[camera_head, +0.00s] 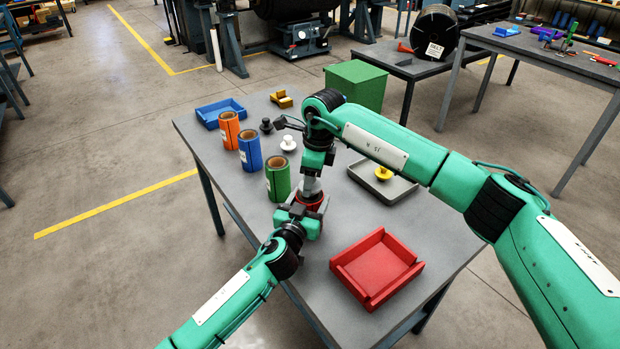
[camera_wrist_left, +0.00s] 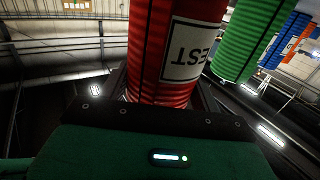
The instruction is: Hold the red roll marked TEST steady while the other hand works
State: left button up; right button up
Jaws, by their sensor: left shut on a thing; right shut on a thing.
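The red roll (camera_head: 313,199) is mostly hidden in the head view by my two grippers. In the left wrist view the red roll (camera_wrist_left: 163,55) fills the middle, with part of a white label (camera_wrist_left: 188,50) reading "EST" upside down. My left gripper (camera_head: 305,208) is shut around the red roll from the front, its dark fingers on either side of it. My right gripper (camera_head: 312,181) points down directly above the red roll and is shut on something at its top. I cannot make out what it holds.
Green (camera_head: 278,178), blue (camera_head: 250,149) and orange (camera_head: 229,129) rolls stand in a row behind left. White (camera_head: 288,143) and black (camera_head: 266,126) knobs stand near them. A yellow knob (camera_head: 383,173) is in a grey tray (camera_head: 405,192). A red tray (camera_head: 376,268) is front right; a blue tray (camera_head: 220,112) is back left.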

jog(key=shift+r, duration=2)
pick_arm(q)
jog(key=o, duration=1.5)
jog(key=shift+c, duration=0.2)
